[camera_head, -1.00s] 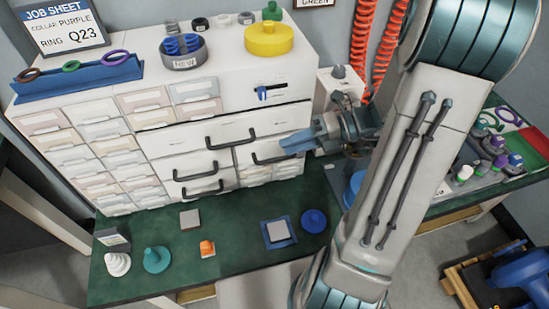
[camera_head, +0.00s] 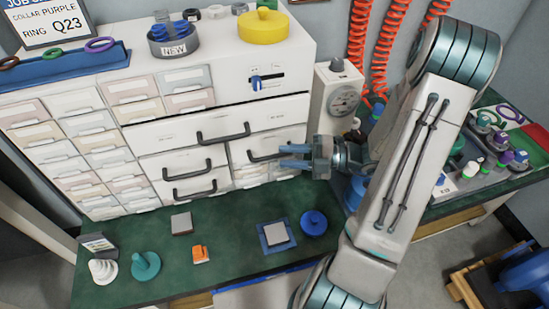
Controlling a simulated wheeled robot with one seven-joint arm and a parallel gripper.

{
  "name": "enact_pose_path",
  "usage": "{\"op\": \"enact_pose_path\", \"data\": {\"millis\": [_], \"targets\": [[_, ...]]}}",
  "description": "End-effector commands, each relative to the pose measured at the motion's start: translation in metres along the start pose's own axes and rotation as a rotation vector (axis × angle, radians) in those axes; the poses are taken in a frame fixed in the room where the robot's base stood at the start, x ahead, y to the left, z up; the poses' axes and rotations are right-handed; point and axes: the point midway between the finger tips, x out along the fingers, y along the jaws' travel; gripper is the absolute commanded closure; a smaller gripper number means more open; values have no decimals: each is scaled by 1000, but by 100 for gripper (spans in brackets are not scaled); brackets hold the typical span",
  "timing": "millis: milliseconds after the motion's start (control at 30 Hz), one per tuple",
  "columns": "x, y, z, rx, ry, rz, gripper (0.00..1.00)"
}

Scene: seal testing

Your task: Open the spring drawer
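The white cabinet (camera_head: 215,98) has several drawers with black bar handles. The labels on them are too small to read, so I cannot tell which one is the spring drawer. A wide drawer (camera_head: 270,117) is above, two narrower ones (camera_head: 158,164) are at lower left, and one drawer (camera_head: 240,148) is at right. All look shut. My gripper (camera_head: 287,156) has blue fingers pointing left, with a gap between them. It is open at the right end of the right drawer's handle (camera_head: 262,156). I cannot tell whether the handle is between the fingers or touched.
A gauge unit (camera_head: 338,98) stands close behind my gripper, beside the cabinet.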

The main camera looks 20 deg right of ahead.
Motion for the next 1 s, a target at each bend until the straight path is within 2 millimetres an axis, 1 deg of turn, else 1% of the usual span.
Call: {"op": "enact_pose_path", "data": {"millis": [33,100,233,400,633,733,767,1000], "targets": [[10,-1,0,-1,3,0,67],[20,-1,0,0,1,0,67],[34,-1,0,-1,-1,-1,67],[41,0,0,-1,-2,0,67],[41,0,0,-1,-2,-1,67],[41,0,0,-1,-1,-1,94],[41,0,0,-1,-1,-1,100],[39,1,1,0,-5,0,100]]}}
